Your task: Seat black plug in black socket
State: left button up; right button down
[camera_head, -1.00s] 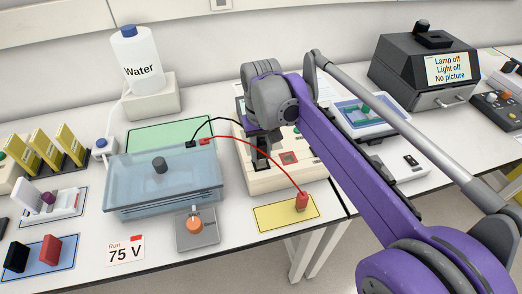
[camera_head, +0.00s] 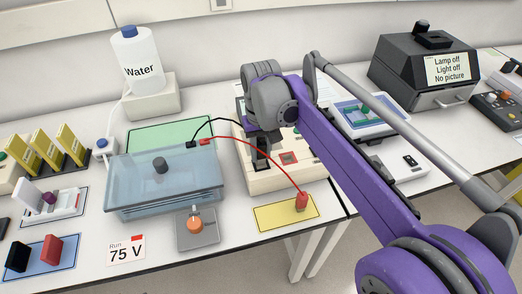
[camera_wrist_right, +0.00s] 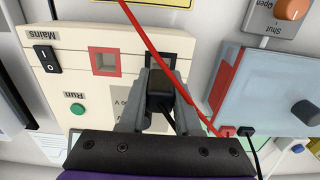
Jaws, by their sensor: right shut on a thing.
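My right gripper (camera_head: 262,160) is shut on the black plug (camera_wrist_right: 160,91), low over the cream power supply (camera_head: 251,180). In the right wrist view the plug sits between the two fingertips (camera_wrist_right: 158,98). The black-rimmed socket (camera_wrist_right: 175,59) shows just beyond the plug, which overlaps part of it. I cannot tell whether the plug is above the socket or partly in it. In the head view my gripper hides the black socket. A black lead (camera_head: 214,121) runs from the clear blue tank (camera_head: 165,185) to the plug. My left gripper is not in view.
The red-rimmed socket (camera_head: 288,158) is empty, beside the black one. A red plug (camera_head: 301,203) stands on the yellow mat (camera_head: 270,219), and its red lead (camera_head: 262,150) arches across the supply's front. An orange-knobbed device (camera_head: 195,235) stands in front of the tank.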

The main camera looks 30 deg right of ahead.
aim_at(261, 143)
jog(key=shift+f+b, duration=0.65)
jog(key=shift+f, duration=0.6)
jog(key=c, duration=0.5)
grip_release()
notch_tip(261, 143, up, 11)
jog(key=shift+p, duration=0.55)
